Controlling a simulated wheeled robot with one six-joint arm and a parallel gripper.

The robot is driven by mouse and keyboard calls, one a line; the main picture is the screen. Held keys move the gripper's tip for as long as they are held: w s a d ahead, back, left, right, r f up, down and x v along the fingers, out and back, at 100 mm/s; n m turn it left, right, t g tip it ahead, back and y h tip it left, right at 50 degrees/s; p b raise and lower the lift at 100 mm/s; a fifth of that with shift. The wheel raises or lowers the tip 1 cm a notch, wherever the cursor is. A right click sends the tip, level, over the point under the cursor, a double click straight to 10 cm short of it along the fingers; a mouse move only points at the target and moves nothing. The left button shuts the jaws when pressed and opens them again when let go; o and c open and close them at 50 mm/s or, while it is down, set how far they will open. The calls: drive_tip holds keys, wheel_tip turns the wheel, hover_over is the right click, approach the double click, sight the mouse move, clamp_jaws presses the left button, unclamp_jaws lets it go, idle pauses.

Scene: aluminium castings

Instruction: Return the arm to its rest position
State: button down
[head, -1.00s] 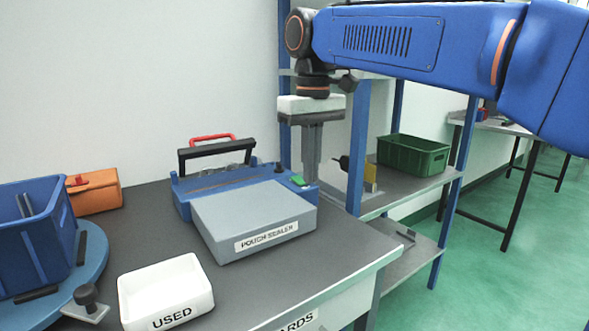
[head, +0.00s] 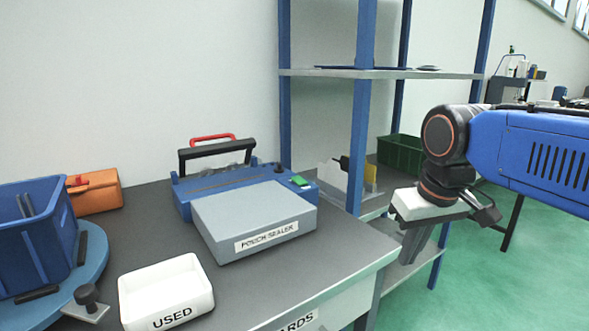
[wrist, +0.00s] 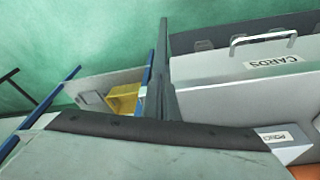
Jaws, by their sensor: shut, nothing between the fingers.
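My gripper (head: 408,256) hangs from the wrist at the right of the head view, with its white body and grey fingers pointing down. The fingers are shut with nothing between them. It is in the air beyond the right edge of the bench, in front of the shelving, and touches nothing that I can see. My blue arm reaches in from the right edge of the picture.
A grey bench (head: 335,255) holds a pouch sealer (head: 255,215), a white USED tray (head: 165,284), a blue bin (head: 33,240) and an orange box (head: 96,193). Shelving (head: 365,130) with a green crate (head: 398,152) stands behind. A CARDS drawer (wrist: 245,88) shows in the wrist view.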

drive_tip(key=s+d+f+m+t, duration=0.1)
drive_tip(key=s+d+f, duration=0.2)
drive_tip(key=f, duration=0.3)
drive_tip(key=s+d+f+m, duration=0.1)
drive_tip(key=s+d+f, duration=0.3)
drive_tip(key=s+f, duration=0.2)
drive_tip(key=shift+s+f+m+t+h, duration=0.3)
drive_tip(key=shift+f+t, duration=0.1)
drive_tip(key=shift+f, duration=0.35)
